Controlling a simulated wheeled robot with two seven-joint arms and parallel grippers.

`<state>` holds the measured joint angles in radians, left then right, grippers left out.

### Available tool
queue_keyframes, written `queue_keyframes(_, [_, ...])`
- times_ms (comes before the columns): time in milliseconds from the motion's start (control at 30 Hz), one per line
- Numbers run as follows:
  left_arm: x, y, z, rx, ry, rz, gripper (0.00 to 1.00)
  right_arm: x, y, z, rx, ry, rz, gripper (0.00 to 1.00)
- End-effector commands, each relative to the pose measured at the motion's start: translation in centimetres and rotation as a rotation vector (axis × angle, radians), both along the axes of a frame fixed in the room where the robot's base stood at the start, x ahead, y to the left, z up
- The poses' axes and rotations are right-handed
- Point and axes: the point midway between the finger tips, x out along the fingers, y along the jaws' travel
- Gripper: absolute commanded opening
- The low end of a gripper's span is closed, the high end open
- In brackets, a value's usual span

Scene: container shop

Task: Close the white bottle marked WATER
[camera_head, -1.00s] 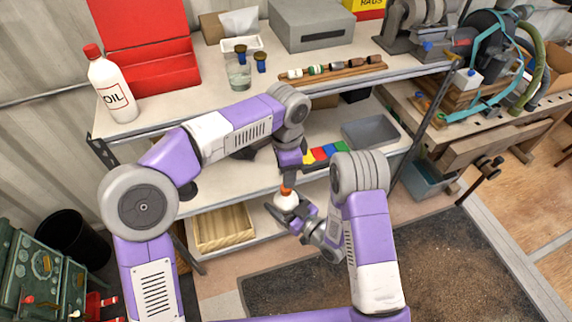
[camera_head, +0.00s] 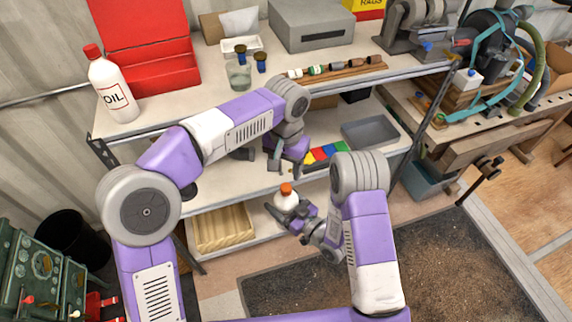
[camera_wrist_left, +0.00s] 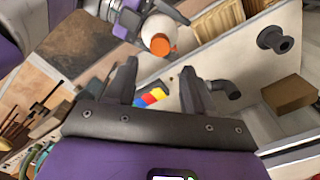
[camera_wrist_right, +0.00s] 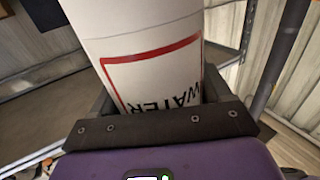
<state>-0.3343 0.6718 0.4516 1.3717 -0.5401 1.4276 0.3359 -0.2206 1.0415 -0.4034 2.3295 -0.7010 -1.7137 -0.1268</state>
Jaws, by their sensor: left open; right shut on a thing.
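The white bottle (camera_head: 285,202) is held upright, or nearly so, in front of the shelves. In the right wrist view its label reads WATER (camera_wrist_right: 155,75). The orange cap (camera_head: 286,188) sits on its top; how tight it is I cannot tell. Bottle (camera_wrist_left: 156,27) and cap (camera_wrist_left: 163,47) also show in the left wrist view. My right gripper (camera_head: 291,212) is shut on the bottle's body. My left gripper (camera_head: 284,168) is open and empty, above and apart from the cap; its spread fingers show in the left wrist view (camera_wrist_left: 156,72).
A white OIL bottle (camera_head: 115,95) with a red cap and a red box (camera_head: 150,70) stand on the upper shelf. A wooden crate (camera_head: 222,228) and a grey tray (camera_head: 371,132) sit lower. The shelf edges are close behind my grippers.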

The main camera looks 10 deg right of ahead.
Motion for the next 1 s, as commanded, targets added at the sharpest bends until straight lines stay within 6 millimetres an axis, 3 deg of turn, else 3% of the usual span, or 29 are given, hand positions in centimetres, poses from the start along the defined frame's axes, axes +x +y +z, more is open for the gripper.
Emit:
queue_keyframes(533, [0.0, 0.0, -7.0, 0.001, 0.003, -0.002, 0.53, 0.0, 0.0, 0.0, 0.001, -0.001, 0.0, 0.0])
queue_keyframes(1000, [0.0, 0.0, -8.0, 0.0, 0.0, -0.001, 0.5, 0.0, 0.0, 0.0, 0.001, -0.001, 0.0, 0.0])
